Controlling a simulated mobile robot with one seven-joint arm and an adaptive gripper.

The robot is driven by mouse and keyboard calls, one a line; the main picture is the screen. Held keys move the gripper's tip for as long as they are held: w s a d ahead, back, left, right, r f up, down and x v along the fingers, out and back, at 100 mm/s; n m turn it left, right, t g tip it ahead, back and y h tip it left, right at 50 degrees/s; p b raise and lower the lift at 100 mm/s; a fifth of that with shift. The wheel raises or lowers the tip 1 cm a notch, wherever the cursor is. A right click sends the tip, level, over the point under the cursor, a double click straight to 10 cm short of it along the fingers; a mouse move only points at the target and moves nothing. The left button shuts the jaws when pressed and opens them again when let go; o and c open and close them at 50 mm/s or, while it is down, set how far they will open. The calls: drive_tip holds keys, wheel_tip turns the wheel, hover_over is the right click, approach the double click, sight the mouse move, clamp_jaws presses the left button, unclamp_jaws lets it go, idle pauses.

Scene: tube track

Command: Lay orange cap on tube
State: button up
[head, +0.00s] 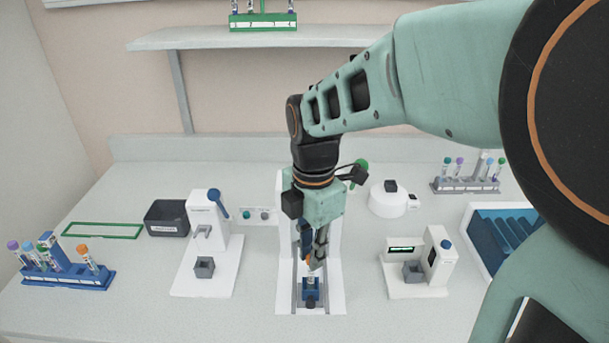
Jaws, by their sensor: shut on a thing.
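My gripper (312,258) points down over the white track unit in the middle of the bench. It is shut on a small orange cap (309,267), mostly hidden by the fingers.
At left a blue rack (75,280) holds several capped tubes. White devices stand left (212,255) and right (420,265) of the track. A blue tray (480,225), a round white device (391,204) and a back-right tube rack (462,186) stand further right. A shelf (270,38) hangs above.

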idle(0.4)
drive_tip(key=o, duration=0.7)
drive_tip(key=shift+o, duration=0.2)
